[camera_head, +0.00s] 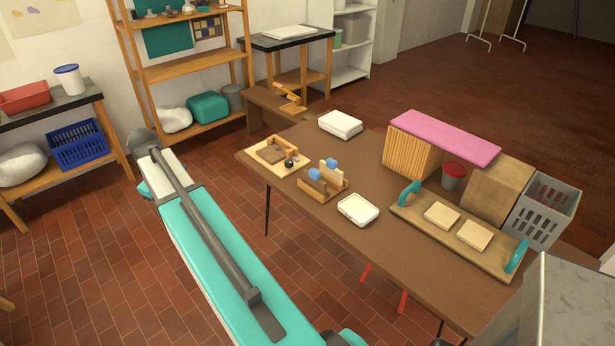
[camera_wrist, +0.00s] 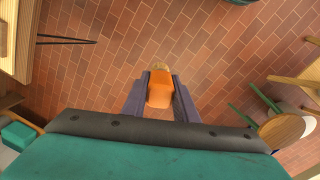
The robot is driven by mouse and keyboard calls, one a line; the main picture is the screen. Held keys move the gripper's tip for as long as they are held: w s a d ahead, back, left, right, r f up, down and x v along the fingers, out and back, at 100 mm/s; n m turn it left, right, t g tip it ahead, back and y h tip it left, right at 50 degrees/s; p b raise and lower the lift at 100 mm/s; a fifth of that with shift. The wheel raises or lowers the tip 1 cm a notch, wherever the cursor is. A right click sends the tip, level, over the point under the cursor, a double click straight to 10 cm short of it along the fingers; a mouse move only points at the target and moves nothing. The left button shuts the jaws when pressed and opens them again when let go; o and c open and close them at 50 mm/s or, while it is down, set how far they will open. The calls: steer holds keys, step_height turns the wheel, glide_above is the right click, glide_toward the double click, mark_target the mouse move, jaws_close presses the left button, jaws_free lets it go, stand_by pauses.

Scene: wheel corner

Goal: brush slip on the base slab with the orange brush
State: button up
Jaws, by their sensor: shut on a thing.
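My gripper (camera_wrist: 159,100) is shut on the orange brush (camera_wrist: 159,91) in the wrist view. The brush lies between the two dark fingers, with a tan tip at its far end, and red floor tiles show behind it. In the head view my gripper and the brush cannot be made out. A brown slab (camera_head: 270,155), which looks like the base slab, lies on a pale board (camera_head: 258,163) at the table's left end. An orange-brown strip stands along its far side and a small dark round thing sits beside it.
On the table (camera_head: 385,248) stand a wooden rack (camera_head: 312,187) with blue-topped tools, a white tray (camera_head: 358,210), a white stack (camera_head: 340,124), a teal-handled board (camera_head: 408,212) with two pale tiles, a red-rimmed cup (camera_head: 453,177) and a grey basket (camera_head: 543,212). A stool (camera_wrist: 282,131) shows in the wrist view.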

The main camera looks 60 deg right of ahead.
steer(key=s+d+f+m+p, duration=0.1)
steer(key=s+d+m, duration=0.1)
steer(key=s+d, duration=0.5)
steer(key=s+d+m+g+h+p, duration=0.1)
steer(key=s+d, duration=0.2)
steer(key=d, duration=0.8)
steer(key=s+d+f+m+p, duration=0.1)
steer(key=s+d+m, duration=0.1)
steer(key=s+d, duration=0.5)
steer(key=s+d+f+m+g+p, duration=0.1)
steer(key=s+d+m+p, duration=0.2)
steer(key=s+d, duration=1.5)
steer(key=s+m, duration=0.1)
steer(key=s, duration=0.2)
steer(key=shift+s+d+f+g+h, duration=0.2)
steer(key=shift+f+g+h, duration=0.1)
steer(key=shift+g, duration=0.1)
steer(key=shift+a+f, duration=0.1)
steer(key=shift+f+b, duration=1.6)
steer(key=shift+f, duration=1.55)
steer(key=shift+r, duration=0.15)
